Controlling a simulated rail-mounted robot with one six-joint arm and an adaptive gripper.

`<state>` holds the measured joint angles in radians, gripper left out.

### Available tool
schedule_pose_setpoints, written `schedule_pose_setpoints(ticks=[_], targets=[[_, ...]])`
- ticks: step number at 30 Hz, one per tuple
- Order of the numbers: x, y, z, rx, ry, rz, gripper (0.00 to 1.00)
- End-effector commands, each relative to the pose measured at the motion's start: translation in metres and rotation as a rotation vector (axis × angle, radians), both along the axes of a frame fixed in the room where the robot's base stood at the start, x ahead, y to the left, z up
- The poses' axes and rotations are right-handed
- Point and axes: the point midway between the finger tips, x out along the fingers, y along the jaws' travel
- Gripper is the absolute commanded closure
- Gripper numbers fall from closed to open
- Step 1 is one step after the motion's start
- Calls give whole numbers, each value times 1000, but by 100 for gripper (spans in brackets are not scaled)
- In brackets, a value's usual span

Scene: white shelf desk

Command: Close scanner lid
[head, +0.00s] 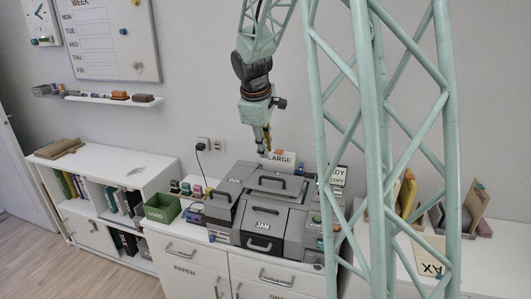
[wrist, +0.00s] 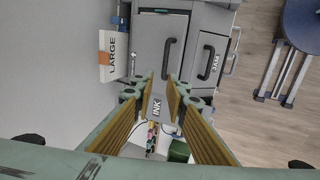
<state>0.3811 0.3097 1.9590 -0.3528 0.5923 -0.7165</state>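The grey scanner machine (head: 272,217) sits on the white cabinet, with several dark handles and panels marked JAM and INK. Its top panel with a dark handle (head: 271,181) is at the back, and I cannot tell whether this panel is the lid or how far it is raised. In the wrist view that handle (wrist: 168,57) lies beyond my fingertips, and the INK label (wrist: 156,108) shows between my fingers. My gripper (head: 265,148) points down above the back of the machine, apart from it. The wrist view shows my gripper (wrist: 163,88) open and empty.
A LARGE box (head: 281,161) stands behind the machine by the wall. A green USED bin (head: 162,206) and small coloured ink bottles (head: 190,188) are to its left. Wooden dividers (head: 407,193) stand on the right. A wall shelf (head: 112,100) is at upper left.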

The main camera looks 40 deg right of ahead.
Motion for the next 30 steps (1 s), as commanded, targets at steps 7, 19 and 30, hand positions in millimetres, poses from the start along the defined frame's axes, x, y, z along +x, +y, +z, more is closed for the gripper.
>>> schedule_pose_setpoints(ticks=[7,19,30], targets=[[0,0,1,0,0,0,87],[1,-4,4,22,-7,-62,100],[9,-23,11,129,-43,-385,100]])
